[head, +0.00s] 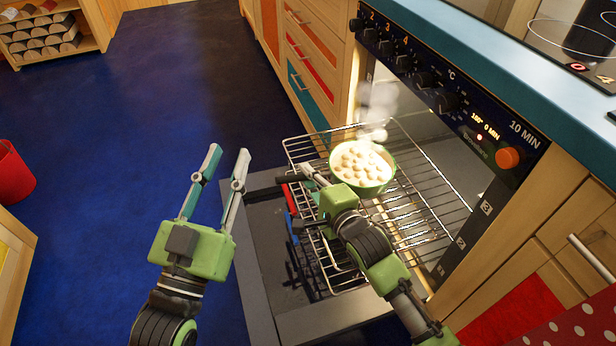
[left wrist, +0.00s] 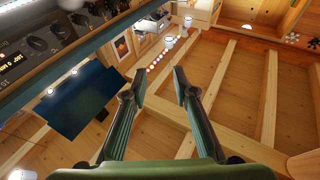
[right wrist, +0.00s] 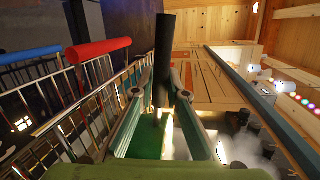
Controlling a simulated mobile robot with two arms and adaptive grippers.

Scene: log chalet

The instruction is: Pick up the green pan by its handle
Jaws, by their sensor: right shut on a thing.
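The green pan (head: 363,168) holds pale round pieces in a creamy filling, with steam above it. It is at the wire oven rack (head: 425,215); I cannot tell whether it touches the rack. My right gripper (head: 311,172) is at the pan's left side, shut on the black handle (right wrist: 164,45), which stands between its fingers in the right wrist view. The pan's green side (right wrist: 148,140) shows behind the fingers there. My left gripper (head: 228,158) is open and empty, left of the oven door.
The oven door (head: 262,265) is folded down below the rack. A red bar (right wrist: 98,50) and a blue bar (right wrist: 32,54) lie close beside my right gripper. The control panel (head: 440,85) and teal counter (head: 480,60) overhang at the right.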

